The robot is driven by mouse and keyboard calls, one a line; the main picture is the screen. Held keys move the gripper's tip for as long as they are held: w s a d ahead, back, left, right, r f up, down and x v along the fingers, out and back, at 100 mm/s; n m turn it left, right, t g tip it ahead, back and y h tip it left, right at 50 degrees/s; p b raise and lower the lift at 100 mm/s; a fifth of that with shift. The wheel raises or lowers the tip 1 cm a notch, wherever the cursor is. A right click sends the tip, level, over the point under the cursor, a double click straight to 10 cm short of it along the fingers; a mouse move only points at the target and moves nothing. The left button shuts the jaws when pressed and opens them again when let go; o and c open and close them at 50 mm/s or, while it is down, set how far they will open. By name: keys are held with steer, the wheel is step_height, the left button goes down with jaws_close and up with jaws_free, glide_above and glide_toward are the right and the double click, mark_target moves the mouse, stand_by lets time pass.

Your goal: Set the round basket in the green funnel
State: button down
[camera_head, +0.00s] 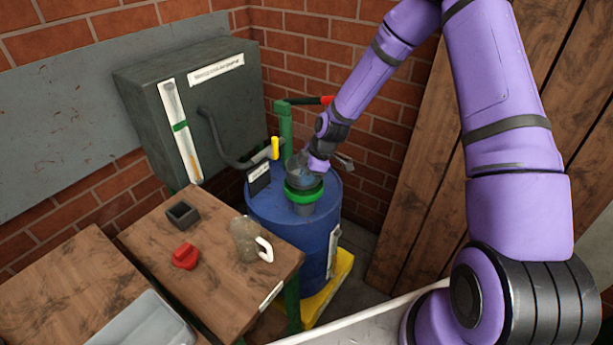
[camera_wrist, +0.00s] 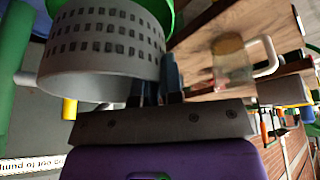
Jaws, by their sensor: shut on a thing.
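The round basket (camera_wrist: 100,48) is light grey with rows of small holes. My gripper (camera_wrist: 163,80) is shut on its wall. In the head view the basket (camera_head: 297,168) shows beside my gripper (camera_head: 314,164), directly over the green funnel. The green funnel (camera_head: 304,197) stands on top of the blue barrel (camera_head: 265,212); its green rim (camera_wrist: 166,14) also shows behind the basket in the wrist view. The basket's lower edge overlaps the funnel rim in the picture. I cannot tell whether they touch or how deep the basket sits.
A green post (camera_head: 285,128) with a red handle and a yellow-tipped lever (camera_head: 275,148) stand close behind the funnel. A dark grey cabinet (camera_head: 220,110) is at the left. The wooden table (camera_head: 215,285) holds a glass jug (camera_head: 244,240), a red piece (camera_head: 186,257) and a dark square box (camera_head: 183,214).

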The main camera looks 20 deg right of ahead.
mark_target(305, 189)
steer(key=shift+f, duration=0.15)
stand_by(0.4)
steer(key=shift+f, duration=0.8)
steer(key=shift+f, duration=0.15)
steer(key=shift+f, duration=0.6)
steer(key=shift+f, duration=0.3)
stand_by(0.7)
steer(key=c, duration=1.2)
jaws_free()
steer(key=c, duration=0.4)
